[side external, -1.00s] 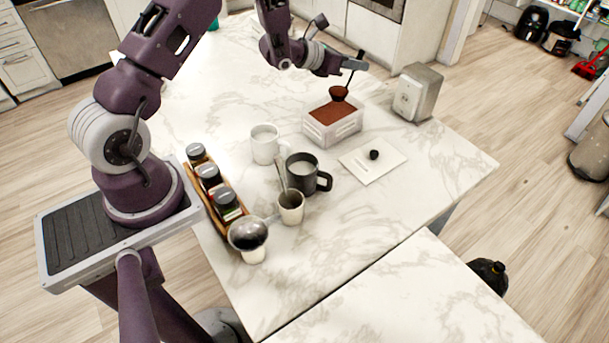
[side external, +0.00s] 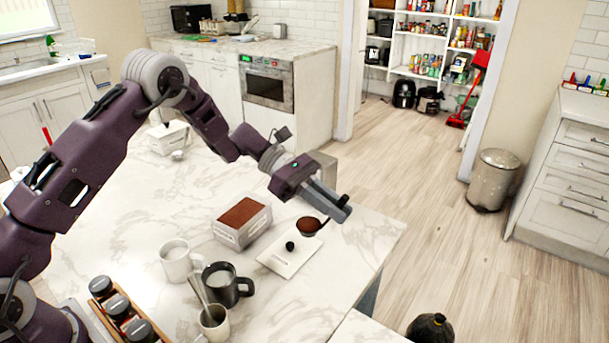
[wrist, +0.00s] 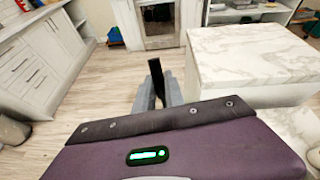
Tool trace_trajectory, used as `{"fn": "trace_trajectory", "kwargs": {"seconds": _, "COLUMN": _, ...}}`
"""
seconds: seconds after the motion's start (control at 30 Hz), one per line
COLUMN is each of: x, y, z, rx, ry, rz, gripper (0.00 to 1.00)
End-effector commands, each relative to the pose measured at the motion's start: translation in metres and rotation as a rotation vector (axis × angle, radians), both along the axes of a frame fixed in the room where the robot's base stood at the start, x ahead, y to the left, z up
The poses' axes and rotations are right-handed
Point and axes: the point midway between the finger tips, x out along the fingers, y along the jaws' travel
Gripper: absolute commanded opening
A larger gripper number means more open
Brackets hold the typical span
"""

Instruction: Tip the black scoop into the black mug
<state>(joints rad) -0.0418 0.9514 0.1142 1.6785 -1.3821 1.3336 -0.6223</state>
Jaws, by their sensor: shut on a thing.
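My gripper (side external: 340,207) is shut on the handle of the black scoop (side external: 309,227). The scoop's bowl hangs below and left of the fingers, looks level and holds brown powder. It appears near the right corner of the white lid; its exact height is unclear. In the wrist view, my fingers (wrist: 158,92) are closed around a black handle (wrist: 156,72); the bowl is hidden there.
A white mug (side external: 176,262), a cup with a spoon (side external: 214,322) and a jar rack (side external: 112,308) are near the black mug.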

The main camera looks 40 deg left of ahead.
Motion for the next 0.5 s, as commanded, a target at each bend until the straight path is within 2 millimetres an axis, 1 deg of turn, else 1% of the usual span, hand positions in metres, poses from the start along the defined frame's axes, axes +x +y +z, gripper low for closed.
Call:
{"fn": "trace_trajectory", "kwargs": {"seconds": 0.03, "x": -0.019, "y": -0.015, "z": -0.002, "rx": 0.002, "ry": -0.002, "rz": -0.119, "gripper": 0.0}}
{"fn": "trace_trajectory", "kwargs": {"seconds": 0.07, "x": -0.032, "y": -0.023, "z": -0.004, "rx": 0.001, "ry": -0.001, "rz": -0.194, "gripper": 0.0}}
{"fn": "trace_trajectory", "kwargs": {"seconds": 0.1, "x": -0.049, "y": -0.031, "z": -0.005, "rx": 0.0, "ry": 0.0, "rz": -0.294, "gripper": 0.0}}
{"fn": "trace_trajectory", "kwargs": {"seconds": 0.17, "x": -0.076, "y": -0.04, "z": -0.01, "rx": 0.0, "ry": 0.001, "rz": -0.445, "gripper": 0.0}}
{"fn": "trace_trajectory", "kwargs": {"seconds": 0.2, "x": -0.094, "y": -0.043, "z": -0.012, "rx": 0.001, "ry": 0.001, "rz": -0.547, "gripper": 0.0}}
{"fn": "trace_trajectory", "kwargs": {"seconds": 0.23, "x": -0.108, "y": -0.045, "z": -0.015, "rx": 0.001, "ry": 0.002, "rz": -0.623, "gripper": 0.0}}
{"fn": "trace_trajectory", "kwargs": {"seconds": 0.27, "x": -0.121, "y": -0.045, "z": -0.017, "rx": 0.001, "ry": 0.001, "rz": -0.7, "gripper": 0.0}}
{"fn": "trace_trajectory", "kwargs": {"seconds": 0.3, "x": -0.139, "y": -0.043, "z": -0.021, "rx": 0.0, "ry": 0.002, "rz": -0.802, "gripper": 0.0}}
{"fn": "trace_trajectory", "kwargs": {"seconds": 0.37, "x": -0.165, "y": -0.036, "z": -0.026, "rx": 0.001, "ry": 0.002, "rz": -0.96, "gripper": 0.0}}
{"fn": "trace_trajectory", "kwargs": {"seconds": 0.4, "x": -0.181, "y": -0.029, "z": -0.029, "rx": 0.0, "ry": 0.002, "rz": -1.066, "gripper": 0.0}}
{"fn": "trace_trajectory", "kwargs": {"seconds": 0.47, "x": -0.202, "y": -0.015, "z": -0.034, "rx": -0.001, "ry": 0.0, "rz": -1.227, "gripper": 0.0}}
{"fn": "trace_trajectory", "kwargs": {"seconds": 0.5, "x": -0.215, "y": -0.003, "z": -0.036, "rx": -0.002, "ry": 0.001, "rz": -1.335, "gripper": 0.0}}
